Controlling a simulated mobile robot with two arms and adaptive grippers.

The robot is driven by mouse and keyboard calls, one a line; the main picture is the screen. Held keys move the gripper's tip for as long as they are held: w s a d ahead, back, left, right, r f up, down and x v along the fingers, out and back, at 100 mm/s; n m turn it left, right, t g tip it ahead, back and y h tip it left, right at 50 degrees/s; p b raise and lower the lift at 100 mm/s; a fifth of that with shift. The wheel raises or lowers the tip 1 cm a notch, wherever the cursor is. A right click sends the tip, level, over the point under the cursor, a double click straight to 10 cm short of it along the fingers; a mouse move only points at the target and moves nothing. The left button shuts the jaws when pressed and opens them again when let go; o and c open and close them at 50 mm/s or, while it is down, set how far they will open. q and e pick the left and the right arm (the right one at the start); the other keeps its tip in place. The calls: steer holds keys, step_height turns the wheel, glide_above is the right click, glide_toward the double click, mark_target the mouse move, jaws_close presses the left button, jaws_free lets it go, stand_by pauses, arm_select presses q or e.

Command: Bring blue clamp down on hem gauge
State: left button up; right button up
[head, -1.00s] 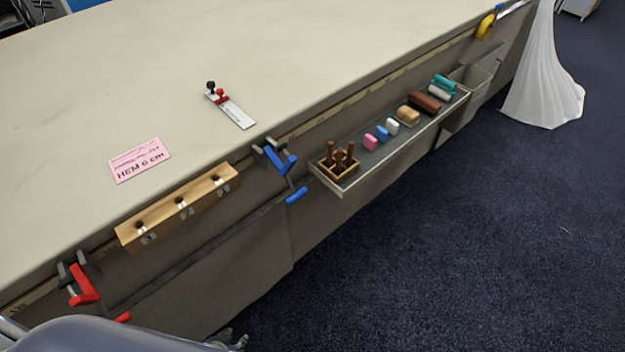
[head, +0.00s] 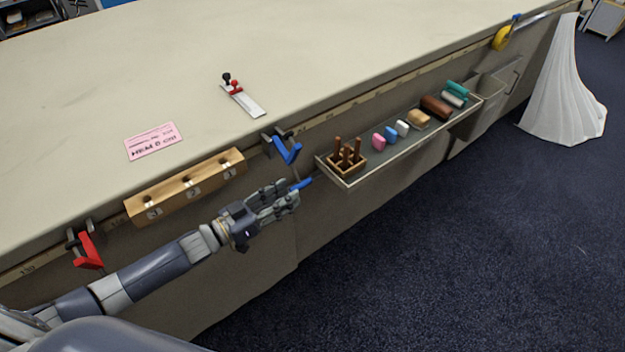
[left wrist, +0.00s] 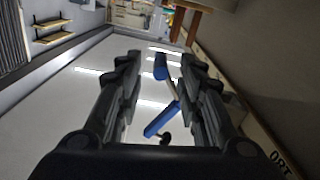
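The blue clamp (head: 289,152) hangs on the front edge of the table, its blue handle (head: 302,184) lower down. The hem gauge (head: 244,100), a pale metal strip with a red and a black knob, lies on the tabletop behind the clamp, apart from it. My left gripper (head: 289,192) is at the clamp's handle, below the table edge. In the left wrist view the fingers (left wrist: 160,70) stand apart, with blue clamp parts (left wrist: 160,120) showing in the gap between them. Whether they touch it cannot be told. My right gripper is not in view.
A wooden block with holes (head: 187,186) and a red clamp (head: 87,248) are on the table front to the left. A shelf tray (head: 392,152) with spools and a peg box (head: 346,160) sticks out to the right. A pink card (head: 152,141) lies on the tabletop.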

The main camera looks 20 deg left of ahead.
mark_target(312, 180)
arm_select(q)
steer(key=x, duration=0.9)
steer(key=shift+c, duration=0.4)
steer(key=shift+f, duration=0.15)
jaws_close()
